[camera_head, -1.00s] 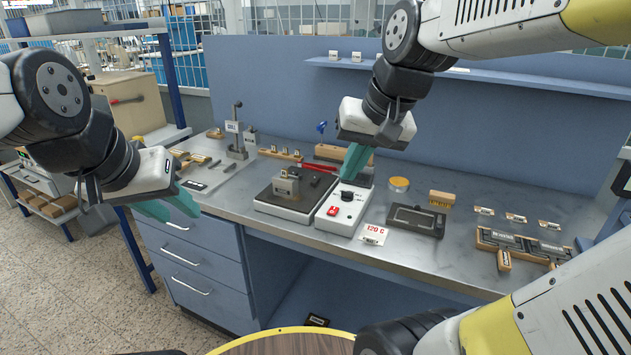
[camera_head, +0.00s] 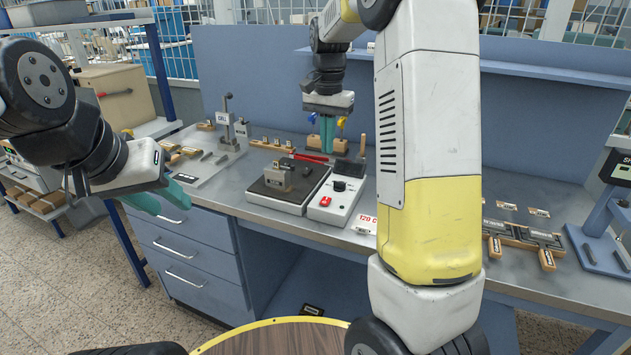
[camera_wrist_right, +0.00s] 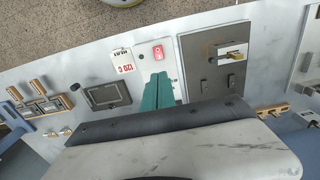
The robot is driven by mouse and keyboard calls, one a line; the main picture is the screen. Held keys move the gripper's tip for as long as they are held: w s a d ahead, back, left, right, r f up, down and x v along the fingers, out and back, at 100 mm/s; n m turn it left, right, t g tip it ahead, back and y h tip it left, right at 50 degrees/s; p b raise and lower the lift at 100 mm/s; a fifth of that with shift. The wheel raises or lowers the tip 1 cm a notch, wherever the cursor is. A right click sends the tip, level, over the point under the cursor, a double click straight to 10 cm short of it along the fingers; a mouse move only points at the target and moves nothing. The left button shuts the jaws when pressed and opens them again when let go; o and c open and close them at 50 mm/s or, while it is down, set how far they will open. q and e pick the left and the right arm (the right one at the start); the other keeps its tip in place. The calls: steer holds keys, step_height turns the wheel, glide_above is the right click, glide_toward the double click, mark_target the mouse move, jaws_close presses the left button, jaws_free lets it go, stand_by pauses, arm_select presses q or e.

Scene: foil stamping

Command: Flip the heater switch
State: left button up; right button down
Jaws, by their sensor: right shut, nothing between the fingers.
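The heater control box (camera_head: 336,201) is white and stands on the bench, with a black knob (camera_head: 339,186) and a red heater switch (camera_head: 325,201) on its top. In the right wrist view the red switch (camera_wrist_right: 158,52) shows just beyond the fingertips; which way it is tipped is too small to tell. My right gripper (camera_head: 327,150) points down behind the box, its green fingers shut and empty; they also show in the right wrist view (camera_wrist_right: 160,76). They appear apart from the switch. My left gripper (camera_head: 176,207) hangs at the left, off the bench front; its finger gap is unclear.
A dark hot plate (camera_head: 289,185) with a metal block stands left of the box. A "120 C" card (camera_head: 364,224) lies right of it. Wooden-handled tools (camera_head: 522,236) lie at the right. My right arm hides part of the bench.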

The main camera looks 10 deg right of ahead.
mark_target(326, 198)
stand_by(0.3)
step_height(326, 198, down, 14)
steer(key=shift+r, duration=0.1)
stand_by(0.4)
